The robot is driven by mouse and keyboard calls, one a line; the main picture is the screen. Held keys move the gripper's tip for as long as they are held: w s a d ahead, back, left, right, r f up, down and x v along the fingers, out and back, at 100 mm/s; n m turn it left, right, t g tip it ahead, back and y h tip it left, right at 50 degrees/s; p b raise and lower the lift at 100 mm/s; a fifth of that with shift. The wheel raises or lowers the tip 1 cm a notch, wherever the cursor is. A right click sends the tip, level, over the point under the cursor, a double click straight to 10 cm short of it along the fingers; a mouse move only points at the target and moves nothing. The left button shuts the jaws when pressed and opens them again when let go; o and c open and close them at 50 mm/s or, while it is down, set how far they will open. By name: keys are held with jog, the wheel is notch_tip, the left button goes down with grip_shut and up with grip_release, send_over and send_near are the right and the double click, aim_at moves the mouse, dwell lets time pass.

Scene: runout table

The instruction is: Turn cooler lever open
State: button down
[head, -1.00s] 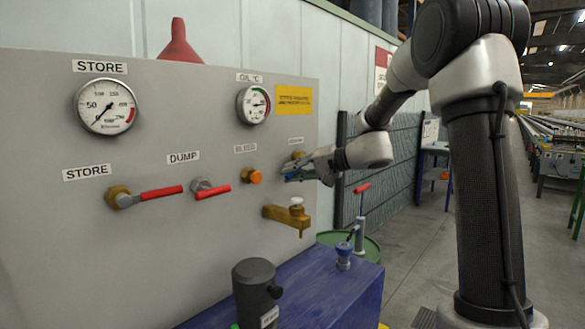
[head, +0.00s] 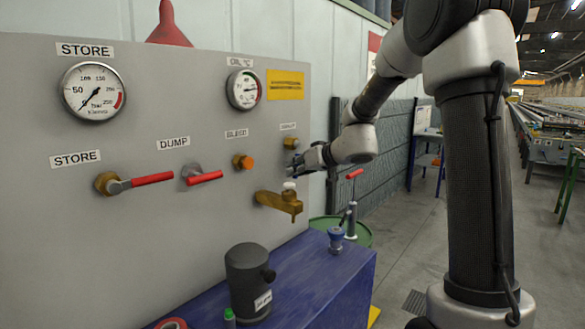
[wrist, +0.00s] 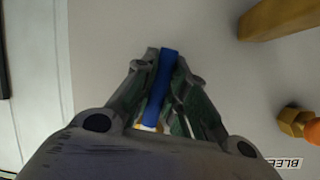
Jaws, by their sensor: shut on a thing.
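The cooler lever (wrist: 165,75) is a blue handle, seen between the fingers of my gripper (wrist: 160,85) in the wrist view. My gripper is shut on it. The wrist picture is upside down relative to the panel, and the lever appears to point down the panel from its hub. In the head view, the brass valve hub (head: 291,143) is at the right end of the panel, under a small blurred label. My gripper (head: 293,168) is just below that hub, close to the panel. The lever is mostly hidden by my fingers there.
The bleed knob (head: 243,161) is left of my gripper, and a brass tap (head: 278,204) is below it. Two red-handled levers, store (head: 135,182) and dump (head: 203,176), are farther left. A blue bench (head: 320,285) stands below. A red-handled pump (head: 352,205) stands to the right.

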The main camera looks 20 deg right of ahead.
jog(key=shift+w+d+f+n+t+h, duration=0.2)
jog(key=shift+w+d+n+t+h, duration=0.3)
jog(key=shift+d+n+h, duration=0.4)
jog(key=c, duration=1.4)
grip_release()
jog(key=shift+c, duration=0.2)
jog(key=shift+r, duration=0.1)
jog(key=v, duration=1.2)
jog(key=shift+d+f, duration=0.15)
jog(key=shift+f, duration=0.1)
